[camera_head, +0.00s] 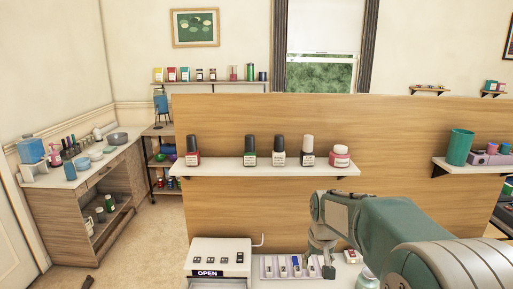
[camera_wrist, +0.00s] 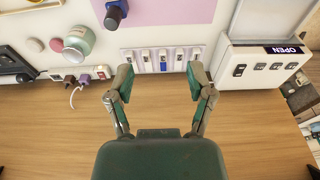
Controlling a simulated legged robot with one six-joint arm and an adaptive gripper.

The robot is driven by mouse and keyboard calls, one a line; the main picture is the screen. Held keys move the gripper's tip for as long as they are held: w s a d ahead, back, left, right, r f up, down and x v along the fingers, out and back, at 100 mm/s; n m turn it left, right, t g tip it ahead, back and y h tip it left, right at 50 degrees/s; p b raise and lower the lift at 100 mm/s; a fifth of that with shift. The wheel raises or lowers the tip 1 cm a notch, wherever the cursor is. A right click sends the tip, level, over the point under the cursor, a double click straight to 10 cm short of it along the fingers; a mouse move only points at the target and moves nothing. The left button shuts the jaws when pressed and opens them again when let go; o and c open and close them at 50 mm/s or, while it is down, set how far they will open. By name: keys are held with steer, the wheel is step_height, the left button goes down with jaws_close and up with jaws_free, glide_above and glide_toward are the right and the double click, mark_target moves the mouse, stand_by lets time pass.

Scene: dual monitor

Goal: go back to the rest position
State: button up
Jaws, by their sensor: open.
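My gripper (camera_wrist: 160,82) is open and empty, its two fingers spread apart in the wrist view. In the head view my gripper (camera_head: 322,262) hangs down at the end of my green and grey arm, in front of the wooden panel. A pale switch strip (camera_wrist: 162,60) with several switches lies just beyond and between the fingertips in the wrist view. It also shows in the head view (camera_head: 268,267), partly hidden by my gripper. Whether the fingers touch it cannot be told.
A white box marked OPEN (camera_head: 222,250) stands left of the strip. A shelf (camera_head: 225,170) of small bottles crosses the wooden panel (camera_head: 400,125) above. A green cup (camera_head: 460,147) stands on the right shelf. A dark blue bottle (camera_wrist: 116,12) and green jar (camera_wrist: 78,44) are near the strip.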

steer(key=s+r+t, duration=0.2)
steer(key=s+r, duration=0.6)
steer(key=s, duration=0.7)
steer(key=s+t, duration=0.1)
steer(key=s, duration=1)
steer(key=shift+s+f+t, duration=0.2)
steer(key=shift+s+t, duration=0.15)
steer(key=shift+t, duration=0.05)
